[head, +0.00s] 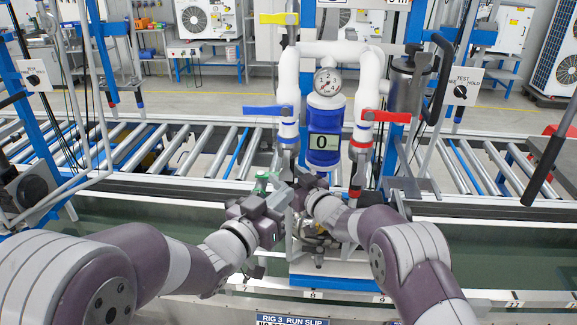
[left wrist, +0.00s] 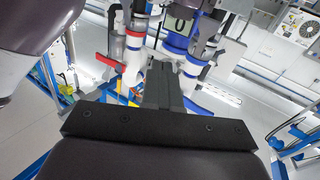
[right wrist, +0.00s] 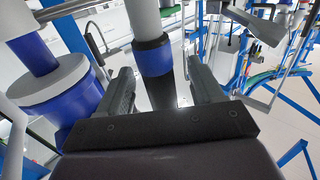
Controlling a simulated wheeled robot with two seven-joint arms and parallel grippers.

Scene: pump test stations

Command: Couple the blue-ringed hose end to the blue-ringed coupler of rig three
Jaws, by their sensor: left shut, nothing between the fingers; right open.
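Rig three stands in the middle of the head view, with a blue-bodied unit (head: 323,135) reading 0. Its left white pipe (head: 288,128) carries the blue lever (head: 266,110); the right pipe has a red lever and red ring. My left gripper (head: 277,200) is shut and empty in front of the left pipe; its closed fingers (left wrist: 163,85) show in the left wrist view. My right gripper (head: 303,186) is open beside it. In the right wrist view its fingers stand either side of a blue-ringed dark coupling (right wrist: 153,60) below a white pipe. I cannot make out a separate hose end.
A roller conveyor (head: 215,150) runs behind the rig, and a dark trough (head: 110,222) lies in front. A grey cylinder (head: 405,85) and the test/hold panel (head: 461,86) stand to the right. My two forearms crowd the space before the rig.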

